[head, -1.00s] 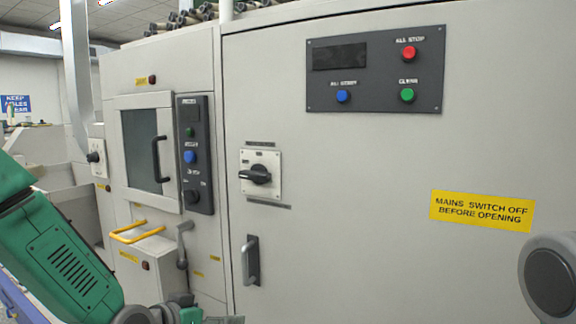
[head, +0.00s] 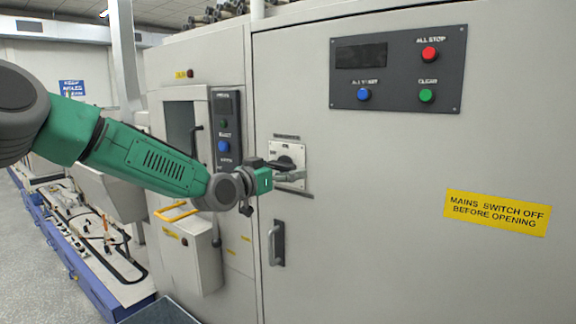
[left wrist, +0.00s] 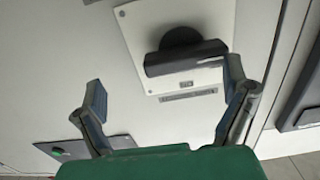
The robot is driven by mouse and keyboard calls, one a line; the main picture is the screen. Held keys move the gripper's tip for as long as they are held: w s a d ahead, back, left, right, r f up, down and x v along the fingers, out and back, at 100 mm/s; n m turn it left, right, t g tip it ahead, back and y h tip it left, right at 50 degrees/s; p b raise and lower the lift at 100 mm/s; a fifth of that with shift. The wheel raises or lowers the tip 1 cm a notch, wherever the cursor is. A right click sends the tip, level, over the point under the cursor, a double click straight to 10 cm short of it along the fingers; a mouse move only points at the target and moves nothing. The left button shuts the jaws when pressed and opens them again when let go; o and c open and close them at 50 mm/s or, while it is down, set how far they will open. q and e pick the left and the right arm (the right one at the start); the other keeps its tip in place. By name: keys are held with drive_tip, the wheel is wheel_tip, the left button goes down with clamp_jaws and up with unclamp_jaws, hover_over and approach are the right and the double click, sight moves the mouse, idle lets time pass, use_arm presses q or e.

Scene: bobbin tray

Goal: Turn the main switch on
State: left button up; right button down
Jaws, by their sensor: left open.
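The main switch is a black rotary knob (head: 286,161) on a pale square plate (head: 298,150) on the grey cabinet front, now partly covered by my left gripper (head: 292,174). In the left wrist view the knob (left wrist: 187,57) lies ahead of the jaws, its bar roughly level in that picture, on its plate (left wrist: 133,26). My left gripper also shows there (left wrist: 165,84), with its two fingers wide apart and nothing between the tips. The knob is nearer the right finger. I cannot tell any contact. My right gripper is in neither view.
A dark button panel (head: 397,68) is at upper right, with a yellow warning label (head: 497,212) below it. A door handle (head: 277,243) sits under the switch. A yellow rail (head: 176,212) and a narrow control panel (head: 226,125) are to the left.

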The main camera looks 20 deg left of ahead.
sight(277, 168)
use_arm(q)
drive_tip(key=shift+w+d, duration=0.15)
drive_tip(key=shift+w, duration=0.45)
drive_tip(key=shift+w+a+r, duration=0.1)
drive_tip(key=shift+a+r, duration=0.15)
drive_tip(key=shift+a, duration=0.05)
drive_tip(key=w+a, duration=0.1)
drive_tip(key=w+a+f, duration=0.1)
drive_tip(key=a, duration=0.1)
drive_tip(key=shift+w+a+f, duration=0.15)
drive_tip(key=shift+w+f, duration=0.05)
drive_tip(key=d, duration=0.3)
drive_tip(key=shift+r, duration=0.15)
drive_tip(key=c, duration=0.9)
drive_tip(key=shift+c, duration=0.8)
drive_tip(key=shift+s+a, duration=0.1)
drive_tip(key=shift+a, duration=0.55)
drive_tip(key=shift+d, duration=0.1)
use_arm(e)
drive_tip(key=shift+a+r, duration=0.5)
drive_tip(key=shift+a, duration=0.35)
